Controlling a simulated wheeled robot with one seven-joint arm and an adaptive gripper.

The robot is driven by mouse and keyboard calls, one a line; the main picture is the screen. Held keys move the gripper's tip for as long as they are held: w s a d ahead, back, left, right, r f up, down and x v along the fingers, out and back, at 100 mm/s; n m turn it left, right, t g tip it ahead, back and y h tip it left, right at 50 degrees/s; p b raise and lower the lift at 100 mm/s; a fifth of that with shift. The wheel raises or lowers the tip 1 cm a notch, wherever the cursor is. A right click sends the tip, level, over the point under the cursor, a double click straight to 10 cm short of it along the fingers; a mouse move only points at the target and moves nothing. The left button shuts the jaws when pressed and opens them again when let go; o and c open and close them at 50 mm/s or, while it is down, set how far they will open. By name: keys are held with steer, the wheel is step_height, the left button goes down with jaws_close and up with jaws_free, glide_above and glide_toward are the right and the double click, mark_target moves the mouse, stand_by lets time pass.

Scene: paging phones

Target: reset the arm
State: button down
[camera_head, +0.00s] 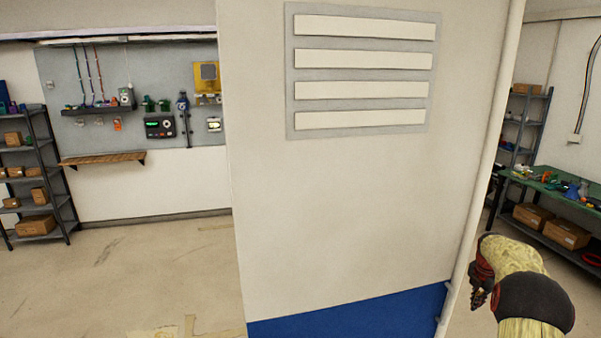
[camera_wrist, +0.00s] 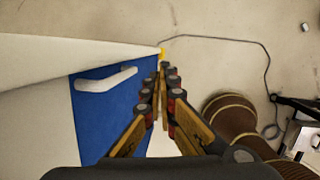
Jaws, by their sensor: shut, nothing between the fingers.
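My gripper (camera_wrist: 164,95) is shut and empty in the wrist view, with its fingers together and pointing down toward the floor. In the head view my arm is bent at the lower right, and the gripper (camera_head: 478,290) shows small and dark at its left end. In the wrist view the blue part of the panel (camera_wrist: 95,110) lies left of the fingers. I cannot tell whether they touch it.
A pipe (camera_head: 485,165) runs up the panel's right edge. A green workbench (camera_head: 545,190) with boxes below stands at the right. A shelf (camera_head: 38,170) and a wall board with phones (camera_head: 150,85) are at the back left. The left floor (camera_head: 120,270) is clear. A cable (camera_wrist: 240,42) lies on the floor.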

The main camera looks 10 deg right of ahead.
steer(key=s+a+f+m+g+y, duration=0.1)
steer(key=s+a+f+m, duration=0.3)
steer(key=s+a+m, duration=0.4)
steer(key=s+a+r+m+b, duration=0.3)
steer(key=s+a+r+m, duration=0.15)
steer(key=a+m, duration=0.4)
steer(key=s+a+r+m+b, duration=0.35)
steer(key=s+a+m, duration=0.2)
steer(key=a, duration=0.65)
steer(key=s+a+f+n+t+y+b, duration=0.1)
steer(key=s+a+t+b, duration=0.4)
steer(key=s+a+b, duration=0.8)
steer(key=s+a, duration=0.6)
steer(key=a, duration=0.2)
steer(key=shift+s+f, duration=0.15)
steer(key=shift+s, duration=0.1)
